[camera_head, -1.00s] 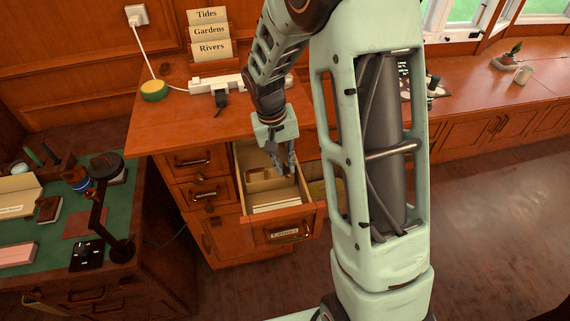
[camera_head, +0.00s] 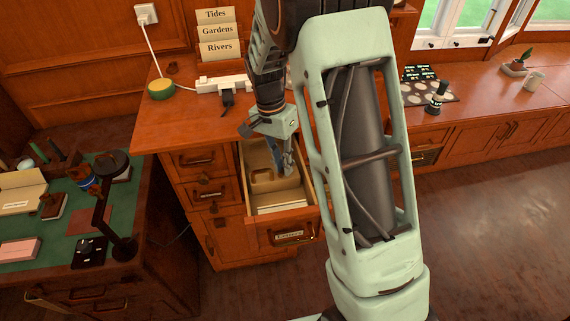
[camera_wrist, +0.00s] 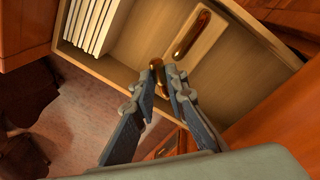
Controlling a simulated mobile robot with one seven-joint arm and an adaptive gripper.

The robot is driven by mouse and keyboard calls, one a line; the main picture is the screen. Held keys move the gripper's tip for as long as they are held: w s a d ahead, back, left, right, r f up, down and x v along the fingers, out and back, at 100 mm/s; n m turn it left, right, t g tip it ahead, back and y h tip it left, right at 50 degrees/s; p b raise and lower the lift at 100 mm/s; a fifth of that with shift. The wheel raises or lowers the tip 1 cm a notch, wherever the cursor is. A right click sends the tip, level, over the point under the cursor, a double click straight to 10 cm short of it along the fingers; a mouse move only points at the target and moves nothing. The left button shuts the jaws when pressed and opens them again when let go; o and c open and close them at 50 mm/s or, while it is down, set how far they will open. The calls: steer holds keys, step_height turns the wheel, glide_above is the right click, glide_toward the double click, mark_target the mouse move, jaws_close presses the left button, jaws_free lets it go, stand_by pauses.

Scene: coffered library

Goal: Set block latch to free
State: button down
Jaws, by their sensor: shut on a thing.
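The drawer (camera_head: 289,237) stands open below the desk top, with my gripper (camera_head: 283,168) reaching down into it. In the wrist view a pale wooden block (camera_wrist: 150,36) lies across the drawer, with a long rounded copper-coloured plate set in it. A small copper-coloured knob, which I take for the block latch (camera_wrist: 156,64), stands at the fingertips of my gripper (camera_wrist: 161,76). The fingers are closed around it, and its lower part is partly hidden between them. The latch is too small to make out in the head view.
White cards (camera_wrist: 97,22) stand in the drawer beside the block. The drawer's side walls are close around my gripper. A power strip (camera_head: 222,84) and card holders (camera_head: 218,34) are on the desk top above. A green-topped desk (camera_head: 62,215) stands at left.

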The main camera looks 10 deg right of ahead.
steer(key=shift+w+a+m, duration=0.15)
steer(key=shift+w+m, duration=0.05)
steer(key=shift+m, duration=0.5)
steer(key=c, duration=1.9)
jaws_free()
steer(key=shift+c, duration=0.2)
steer(key=shift+r, duration=0.1)
step_height(320, 180, up, 12)
steer(key=w+a, duration=0.1)
steer(key=shift+w, duration=0.25)
